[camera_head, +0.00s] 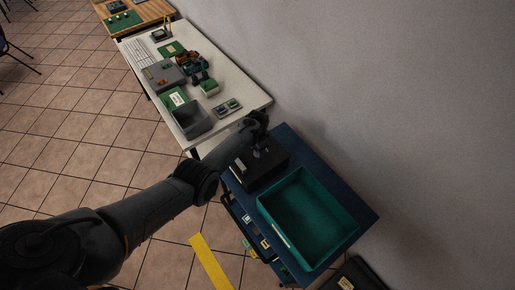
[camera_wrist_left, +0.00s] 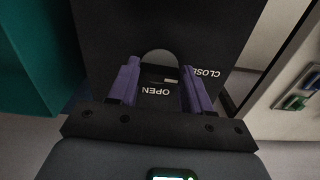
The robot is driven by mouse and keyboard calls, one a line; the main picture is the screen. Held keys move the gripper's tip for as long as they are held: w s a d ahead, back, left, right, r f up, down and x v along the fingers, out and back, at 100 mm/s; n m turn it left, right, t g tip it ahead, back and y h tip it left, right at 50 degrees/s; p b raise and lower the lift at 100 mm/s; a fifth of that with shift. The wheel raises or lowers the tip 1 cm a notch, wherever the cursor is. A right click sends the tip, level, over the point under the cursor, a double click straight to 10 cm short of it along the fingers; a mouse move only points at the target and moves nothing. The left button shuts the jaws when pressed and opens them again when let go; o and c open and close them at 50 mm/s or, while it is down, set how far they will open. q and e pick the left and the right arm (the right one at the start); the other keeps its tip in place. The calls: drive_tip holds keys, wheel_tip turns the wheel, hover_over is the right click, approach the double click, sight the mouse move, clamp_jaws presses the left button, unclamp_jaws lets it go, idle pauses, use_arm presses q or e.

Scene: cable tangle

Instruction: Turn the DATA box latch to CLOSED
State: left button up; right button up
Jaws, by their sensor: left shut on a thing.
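The DATA box is a dark box (camera_head: 268,170) on the blue cart top, beside the teal bin. Its black face (camera_wrist_left: 105,30) fills the middle of the left wrist view, with OPEN and CLOSED printed on it upside down. My left gripper (camera_head: 259,150) reaches down to the box from above. In the left wrist view its purple fingers (camera_wrist_left: 160,75) stand on both sides of the round latch (camera_wrist_left: 160,58) and are shut on it. The OPEN label lies between the fingers; CLOSED lies to their right, partly hidden. The latch's exact angle is hard to tell. My right gripper is not in view.
A teal bin (camera_head: 264,203) stands on the blue cart (camera_head: 366,216), close to the box. A white table (camera_head: 253,97) with a grey tray (camera_head: 193,131), circuit boards and a keyboard lies beyond. The wall is on the right. A yellow floor strip (camera_head: 210,262) lies below.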

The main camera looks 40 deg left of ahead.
use_arm(q)
drive_tip(key=shift+n, duration=0.4)
drive_tip(key=o, duration=1.1)
drive_tip(key=shift+c, duration=0.2)
drive_tip(key=shift+r+p, duration=0.4)
drive_tip(key=shift+r, duration=0.25)
wheel_tip(320, 180, up, 10)
drive_tip(key=p, duration=0.2)
drive_tip(key=shift+f, duration=0.25)
